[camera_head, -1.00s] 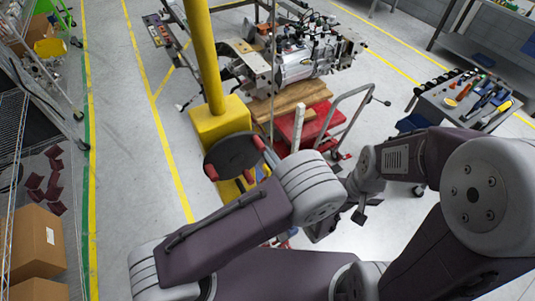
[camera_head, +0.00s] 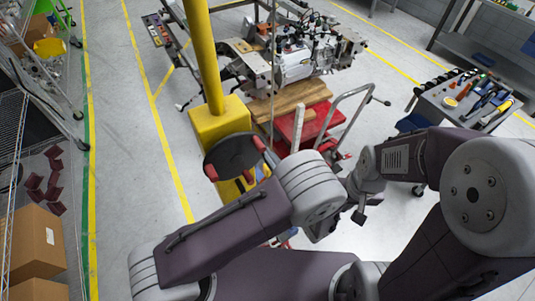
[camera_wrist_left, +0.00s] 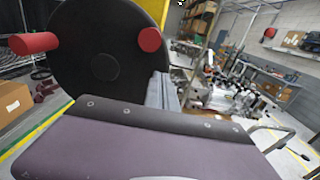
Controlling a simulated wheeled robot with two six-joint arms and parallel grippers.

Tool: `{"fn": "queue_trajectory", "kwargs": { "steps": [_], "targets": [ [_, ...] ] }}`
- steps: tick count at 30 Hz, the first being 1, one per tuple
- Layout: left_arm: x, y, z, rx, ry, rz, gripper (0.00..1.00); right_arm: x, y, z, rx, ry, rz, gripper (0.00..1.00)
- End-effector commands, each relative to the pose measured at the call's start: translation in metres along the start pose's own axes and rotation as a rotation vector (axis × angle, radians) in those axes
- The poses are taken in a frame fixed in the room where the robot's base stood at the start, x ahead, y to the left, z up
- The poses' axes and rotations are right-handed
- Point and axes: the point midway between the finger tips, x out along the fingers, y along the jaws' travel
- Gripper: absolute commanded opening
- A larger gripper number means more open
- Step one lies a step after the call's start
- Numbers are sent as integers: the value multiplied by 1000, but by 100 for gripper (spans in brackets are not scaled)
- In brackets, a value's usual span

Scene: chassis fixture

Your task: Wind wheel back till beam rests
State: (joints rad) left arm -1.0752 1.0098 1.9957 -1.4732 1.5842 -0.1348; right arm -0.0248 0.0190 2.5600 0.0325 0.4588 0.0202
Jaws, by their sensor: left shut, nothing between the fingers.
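The wheel (camera_head: 232,157) is a dark disc with red handles, standing beside the foot of the yellow post (camera_head: 206,60). It shows large in the left wrist view (camera_wrist_left: 105,60), with a red handle on its left (camera_wrist_left: 34,43) and another at its upper right (camera_wrist_left: 149,40). I cannot make out the beam for certain.
A metal engine-like assembly (camera_head: 300,58) is above wooden blocks (camera_head: 290,100) and a red cart (camera_head: 300,128) with a handle. A tool cart (camera_head: 465,100) stands at the right. Cardboard boxes (camera_head: 38,245) are at the left.

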Motion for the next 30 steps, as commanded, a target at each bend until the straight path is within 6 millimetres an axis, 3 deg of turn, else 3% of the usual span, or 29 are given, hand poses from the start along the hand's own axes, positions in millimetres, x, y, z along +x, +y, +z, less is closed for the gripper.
{"fn": "queue_trajectory", "kwargs": {
  "steps": [5,12,23,30],
  "targets": [
    [0,0,3,0,0,0,0,-3,0,0,0,0,0,0],
    [0,7,35,-1,0,0,0,-31,-1,-3,0,0,0,0],
    [0,9,36,0,-1,0,0,-32,-1,-3,0,0,0,0],
    [0,26,63,0,-2,0,0,-56,-1,-6,0,0,0,0]
  ]
}}
